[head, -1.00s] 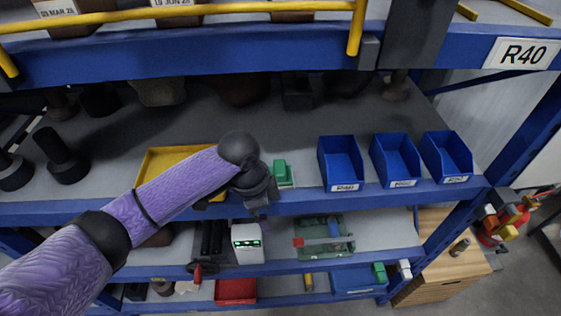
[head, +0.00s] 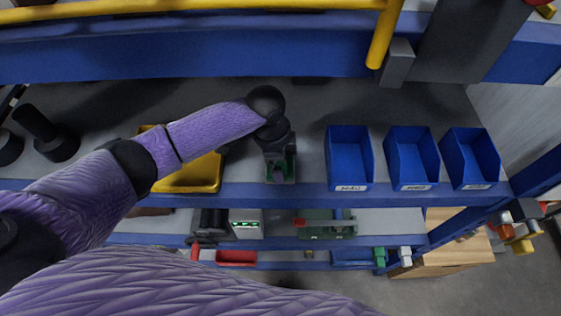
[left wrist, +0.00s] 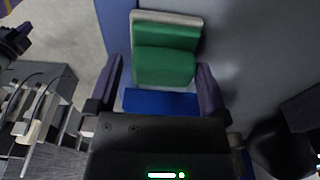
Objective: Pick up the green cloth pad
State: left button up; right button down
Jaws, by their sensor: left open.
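The green cloth pad (left wrist: 165,65) lies on a pale, flat piece on the grey shelf. In the head view only a little of its green (head: 281,172) shows, since my left gripper (head: 279,170) is over it and hides most of it. In the left wrist view the two dark fingers of my left gripper (left wrist: 158,82) are wide apart. The pad shows between and just beyond their tips, with a gap on each side. My left gripper is open and holds nothing. My right gripper is not in view.
A yellow tray (head: 187,182) is left of the pad. Three blue bins (head: 349,158) stand to the right. The blue shelf edge (head: 300,196) runs in front. A blue beam with a yellow rail (head: 200,14) crosses above. Lower shelves hold other items.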

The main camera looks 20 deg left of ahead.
pick_arm(q)
jog(key=shift+w+d+f, duration=0.15)
jog(key=shift+w+f, duration=0.05)
jog(key=shift+f, duration=0.65)
jog(key=shift+s+r, duration=0.1)
jog(key=shift+c, duration=0.3)
jog(key=c, duration=0.9)
jog(key=shift+r, duration=0.35)
jog(key=r, duration=0.2)
jog(key=shift+s+r, duration=0.25)
jog(key=shift+r, duration=0.15)
jog(key=s+d, duration=0.1)
jog(key=s, duration=0.4)
jog(key=s+d, duration=0.2)
jog(key=s, duration=0.4)
jog(key=s+d, duration=0.2)
jog(key=s, duration=0.3)
jog(key=shift+s+b, duration=0.35)
